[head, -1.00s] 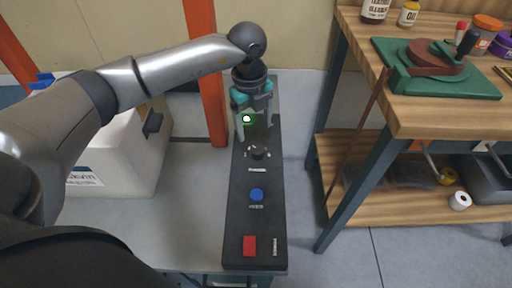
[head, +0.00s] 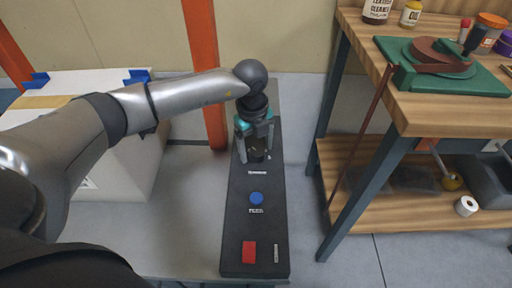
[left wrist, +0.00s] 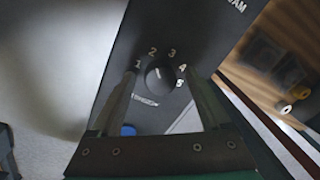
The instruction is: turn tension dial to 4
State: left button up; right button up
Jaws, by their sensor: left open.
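The tension dial is a small black round knob (left wrist: 160,75) on a dark panel (head: 238,225). Numerals 1 to 5 arc around it in the left wrist view. A pale mark on the knob points up and left, roughly toward the 2. My left gripper (head: 257,157) is over the dial, pointing down. In the left wrist view its two fingers (left wrist: 163,95) stand apart on either side of the knob, with gaps visible. The gripper partly hides the dial in the head view. My right gripper is not in view.
A blue round button (head: 256,198) and a red square button (head: 249,252) sit on the panel nearer me. A white box (head: 130,178) stands left of the panel. A wooden workbench (head: 425,117) with a green tool stands at right.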

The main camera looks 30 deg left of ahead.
pick_arm(q)
jog(key=shift+c, duration=0.4)
grip_shut()
dwell(0.4)
